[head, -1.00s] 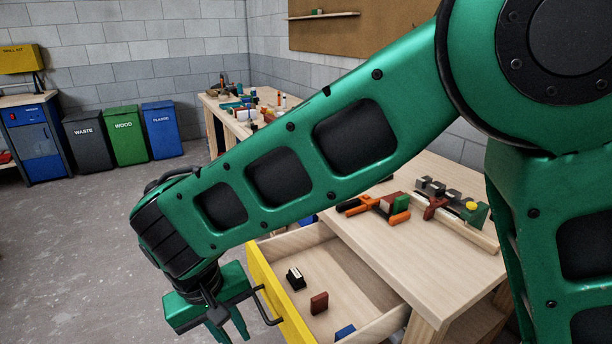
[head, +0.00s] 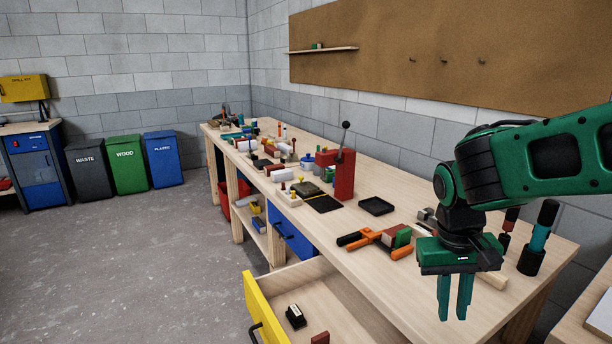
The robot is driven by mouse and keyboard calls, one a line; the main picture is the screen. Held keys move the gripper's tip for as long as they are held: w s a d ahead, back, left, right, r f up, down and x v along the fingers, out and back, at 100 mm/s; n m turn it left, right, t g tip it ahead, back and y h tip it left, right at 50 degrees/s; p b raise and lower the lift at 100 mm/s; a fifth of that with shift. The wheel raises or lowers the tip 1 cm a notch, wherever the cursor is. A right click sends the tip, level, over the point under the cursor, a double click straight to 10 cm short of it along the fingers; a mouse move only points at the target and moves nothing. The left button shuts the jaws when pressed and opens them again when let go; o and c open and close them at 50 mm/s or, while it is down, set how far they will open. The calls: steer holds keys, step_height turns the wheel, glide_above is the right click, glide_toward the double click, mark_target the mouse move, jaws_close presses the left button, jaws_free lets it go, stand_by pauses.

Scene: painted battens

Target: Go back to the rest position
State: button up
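My gripper (head: 455,300) hangs pointing down at the right of the head view, in front of the bench's near end. Its two green fingers are apart with nothing between them. My arm reaches in from the right edge, bent at the wrist. The gripper body hides part of a wooden strip and tools on the workbench (head: 365,235) behind it.
A yellow-fronted drawer (head: 262,312) stands open at the bench, holding a black block (head: 295,316) and a red-brown block (head: 320,338). An orange clamp (head: 375,239), a red press (head: 344,175) and a black tray (head: 376,206) are on top. The floor at left is clear.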

steer(key=s+d+m+y, duration=0.2)
steer(key=s+d+m, duration=0.2)
steer(key=s+d, duration=0.9)
steer(key=s, duration=0.2)
steer(key=shift+s+d+f+m, duration=0.2)
steer(key=shift+s+f+m, duration=0.05)
steer(key=shift+s+m, duration=0.15)
steer(key=shift+w, duration=0.1)
steer(key=shift+w+f, duration=0.25)
steer(key=shift+w, duration=0.35)
